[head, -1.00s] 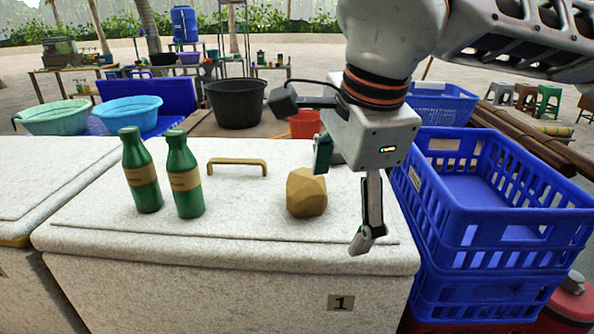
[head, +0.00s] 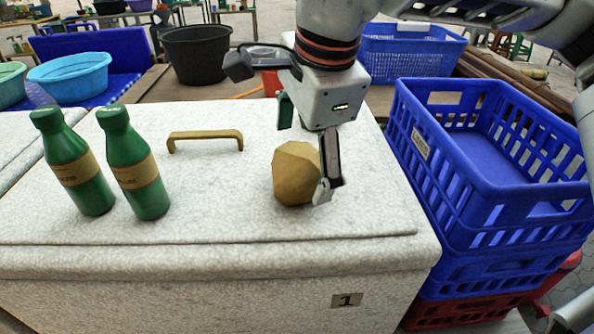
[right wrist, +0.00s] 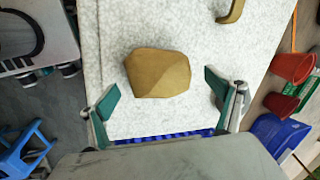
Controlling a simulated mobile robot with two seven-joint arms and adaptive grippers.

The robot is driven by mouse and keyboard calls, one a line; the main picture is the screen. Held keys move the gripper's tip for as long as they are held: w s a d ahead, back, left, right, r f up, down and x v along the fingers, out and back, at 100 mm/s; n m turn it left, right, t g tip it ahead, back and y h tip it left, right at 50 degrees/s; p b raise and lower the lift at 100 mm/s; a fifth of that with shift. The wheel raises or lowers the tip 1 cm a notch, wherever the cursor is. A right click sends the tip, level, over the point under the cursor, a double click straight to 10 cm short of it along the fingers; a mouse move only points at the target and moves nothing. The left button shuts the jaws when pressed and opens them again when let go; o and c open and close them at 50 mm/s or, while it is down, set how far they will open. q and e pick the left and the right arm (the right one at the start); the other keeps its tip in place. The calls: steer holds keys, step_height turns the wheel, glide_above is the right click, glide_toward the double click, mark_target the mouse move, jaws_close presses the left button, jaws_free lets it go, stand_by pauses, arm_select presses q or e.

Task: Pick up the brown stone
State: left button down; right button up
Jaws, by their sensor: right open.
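The brown stone (head: 296,174) is a faceted lump resting on the white speckled lid (head: 230,215) of a chest marked 1. My right gripper (head: 305,150) comes down from above at the stone's right and far side, with one finger in front of the stone's right edge. In the right wrist view the stone (right wrist: 157,73) lies ahead of the open fingers (right wrist: 168,108), roughly centred between them, with nothing gripped. Whether a finger touches the stone I cannot tell. My left gripper does not show.
Two green bottles (head: 135,165) stand to the left on the lid, near a brass handle (head: 205,137). Blue crates (head: 470,205) are stacked right of the chest. A black tub (head: 198,55) and a blue basin (head: 70,76) are behind. The lid's front part is clear.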

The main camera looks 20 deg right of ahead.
steer(key=x, duration=0.3)
steer(key=shift+w+f, duration=0.1)
steer(key=shift+f, duration=0.1)
steer(key=shift+r, duration=0.15)
steer(key=c, duration=2.2)
steer(key=shift+r, duration=0.15)
